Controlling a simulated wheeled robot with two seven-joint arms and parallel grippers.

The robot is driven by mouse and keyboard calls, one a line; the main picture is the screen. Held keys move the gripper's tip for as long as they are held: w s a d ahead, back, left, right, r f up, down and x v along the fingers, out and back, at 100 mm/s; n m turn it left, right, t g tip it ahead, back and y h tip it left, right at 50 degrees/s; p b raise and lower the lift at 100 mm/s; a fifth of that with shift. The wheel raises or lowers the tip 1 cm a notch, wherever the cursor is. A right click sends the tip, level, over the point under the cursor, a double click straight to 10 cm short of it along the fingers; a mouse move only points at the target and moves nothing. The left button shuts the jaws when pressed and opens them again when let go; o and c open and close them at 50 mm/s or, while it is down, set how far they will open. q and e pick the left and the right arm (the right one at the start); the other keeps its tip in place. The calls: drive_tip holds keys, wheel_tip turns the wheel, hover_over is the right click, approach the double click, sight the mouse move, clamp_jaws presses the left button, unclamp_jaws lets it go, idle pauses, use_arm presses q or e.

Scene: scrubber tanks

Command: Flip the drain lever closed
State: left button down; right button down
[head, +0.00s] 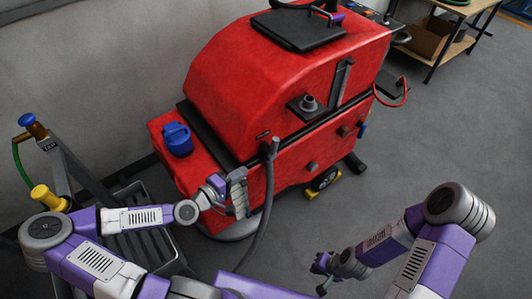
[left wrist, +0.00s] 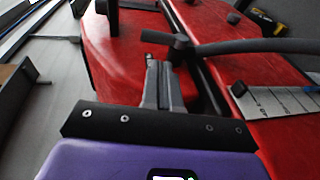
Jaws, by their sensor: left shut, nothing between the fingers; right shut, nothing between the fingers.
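The red scrubber machine (head: 275,95) stands against the wall. A grey drain hose (head: 268,185) hangs down its near side from a dark fitting at the top. The hose and fitting also show in the left wrist view (left wrist: 250,46). I cannot tell for sure which part is the drain lever; a small blue part (head: 362,130) sits at the machine's right end. My left gripper (head: 240,192) is shut and empty, close to the machine's side and left of the hose. In the left wrist view its fingers (left wrist: 160,72) point toward the fitting; contact is unclear. My right gripper (head: 322,288) is shut and empty, low over the floor.
A blue cap (head: 177,138) sits on the machine's left deck. A stand with a blue knob (head: 33,126) and a yellow knob (head: 48,197) is at the left, near my left arm. A wooden shelf table (head: 440,45) stands at the back right. The floor at right is clear.

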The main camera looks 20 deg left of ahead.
sight(272, 146)
use_arm(q)
drive_tip(key=shift+a+r, duration=0.4)
drive_tip(key=shift+a, duration=0.1)
drive_tip(key=shift+w, duration=0.1)
drive_tip(key=b+x, duration=0.2)
drive_tip(key=x, duration=1.1)
drive_tip(key=shift+a+b, duration=0.1)
drive_tip(key=shift+b, duration=0.3)
drive_tip(key=shift+w+d, duration=0.25)
drive_tip(key=shift+w, duration=0.2)
